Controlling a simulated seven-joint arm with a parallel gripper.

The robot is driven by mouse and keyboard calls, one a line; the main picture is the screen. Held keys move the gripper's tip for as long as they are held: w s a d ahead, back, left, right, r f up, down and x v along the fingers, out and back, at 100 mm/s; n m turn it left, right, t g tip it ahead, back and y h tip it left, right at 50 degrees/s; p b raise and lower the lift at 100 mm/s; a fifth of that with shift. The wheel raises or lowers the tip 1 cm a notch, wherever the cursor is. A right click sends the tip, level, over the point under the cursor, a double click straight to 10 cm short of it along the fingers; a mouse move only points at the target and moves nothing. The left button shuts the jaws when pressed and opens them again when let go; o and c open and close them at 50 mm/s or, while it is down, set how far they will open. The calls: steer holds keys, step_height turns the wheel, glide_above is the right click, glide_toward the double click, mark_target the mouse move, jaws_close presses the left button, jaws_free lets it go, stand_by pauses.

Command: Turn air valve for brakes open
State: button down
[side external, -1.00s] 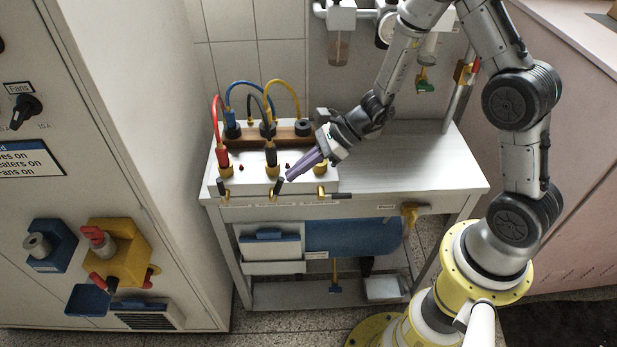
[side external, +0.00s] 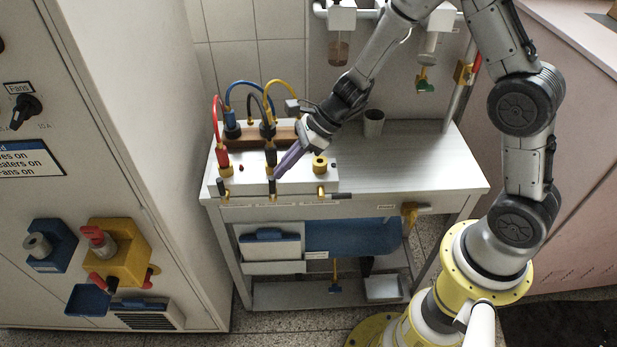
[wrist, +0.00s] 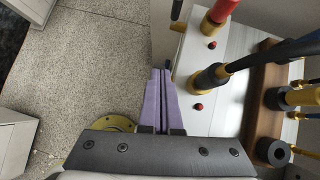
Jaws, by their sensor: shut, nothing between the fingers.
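A white block (side external: 300,180) on the bench carries three small brass valves with black handles along its front. The left valve (side external: 226,191) has its handle roughly upright. The middle valve (side external: 272,190) also has its handle roughly upright. The right valve (side external: 322,193) has its handle pointing right. I cannot read which one is for the brakes. My gripper (side external: 278,174) has purple fingers, shut and empty, with tips right beside the middle handle; contact is unclear. In the wrist view the fingers (wrist: 159,75) are together, with a dark handle end (wrist: 167,64) just past the tips.
Red, black, blue and yellow hoses (side external: 216,115) rise from fittings on and behind the block. A grey cup (side external: 374,122) stands on the bench (side external: 420,165), whose right part is clear. A cabinet (side external: 110,200) with knobs and valves stands at left.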

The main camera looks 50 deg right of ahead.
stand_by(0.3)
steer(key=s+d+f+v, duration=0.1)
steer(key=v, duration=1.2)
steer(key=s+a+r+n+t+h, duration=0.15)
steer(key=s+a+r+n, duration=0.35)
steer(key=s+r+n, duration=0.6)
steer(key=s+d+n+h, duration=0.5)
steer(key=s+d+n, duration=0.2)
steer(key=s+n, duration=0.3)
steer(key=n, duration=0.3)
steer(key=shift+s+d+f+n, duration=0.2)
steer(key=shift+f+n, duration=0.2)
